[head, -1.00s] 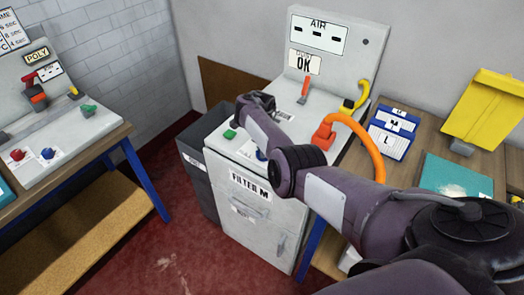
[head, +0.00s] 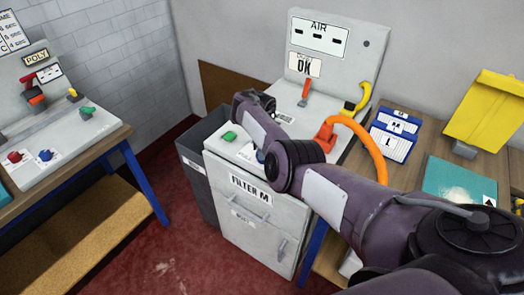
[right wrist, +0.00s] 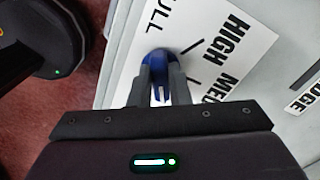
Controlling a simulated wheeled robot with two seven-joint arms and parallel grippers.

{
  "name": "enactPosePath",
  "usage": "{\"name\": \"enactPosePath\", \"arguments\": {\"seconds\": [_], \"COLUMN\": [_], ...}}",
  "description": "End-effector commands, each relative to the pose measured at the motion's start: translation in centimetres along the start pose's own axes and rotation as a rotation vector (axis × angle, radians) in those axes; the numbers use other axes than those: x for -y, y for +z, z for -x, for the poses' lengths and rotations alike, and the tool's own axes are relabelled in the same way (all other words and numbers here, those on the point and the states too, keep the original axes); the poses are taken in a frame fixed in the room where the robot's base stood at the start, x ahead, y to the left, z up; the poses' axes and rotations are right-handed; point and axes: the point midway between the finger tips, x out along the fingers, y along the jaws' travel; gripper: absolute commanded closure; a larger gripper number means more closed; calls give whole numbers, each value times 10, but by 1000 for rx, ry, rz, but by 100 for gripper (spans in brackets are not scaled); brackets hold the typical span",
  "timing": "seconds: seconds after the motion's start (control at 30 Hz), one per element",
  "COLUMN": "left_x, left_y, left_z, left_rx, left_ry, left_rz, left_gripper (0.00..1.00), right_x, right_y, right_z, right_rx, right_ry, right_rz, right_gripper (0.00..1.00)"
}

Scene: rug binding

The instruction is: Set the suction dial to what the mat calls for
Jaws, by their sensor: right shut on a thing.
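The blue suction dial (right wrist: 160,62) sits on a white label printed FULL, HIGH and MED in the right wrist view. My right gripper (right wrist: 160,82) is shut on it, one finger on each side. I cannot tell which mark the dial points to. In the head view a little of the blue dial (head: 260,156) shows beside my right arm, which hides the gripper's jaws. A teal mat (head: 450,180) with a whitish patch and a black-marked white tag lies on the right bench. My left gripper is not in view.
Blue-and-white cards (head: 392,145) and a yellow piece (head: 483,112) are at right. A grey bin (head: 203,165) stands left.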

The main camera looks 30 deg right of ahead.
Motion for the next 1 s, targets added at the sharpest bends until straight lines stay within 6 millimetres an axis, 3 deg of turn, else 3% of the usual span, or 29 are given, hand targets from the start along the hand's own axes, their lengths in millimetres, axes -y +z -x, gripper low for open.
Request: {"name": "enactPosePath", "arguments": {"seconds": [0.13,0.17,0.3,0.67,1.0], "left_x": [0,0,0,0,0], "left_y": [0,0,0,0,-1], "left_z": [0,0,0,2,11], "left_rx": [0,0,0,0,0], "left_ry": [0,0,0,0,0], "left_rz": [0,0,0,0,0], "left_gripper": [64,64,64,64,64], "right_x": [0,0,0,0,1], "right_y": [0,0,0,0,0], "right_z": [0,0,0,7,62], "right_rx": [0,0,0,-1,0], "right_ry": [1,1,1,-1,-1], "right_rz": [-4,-4,-3,-2,-2], "right_gripper": [100,80,62,62,62]}}
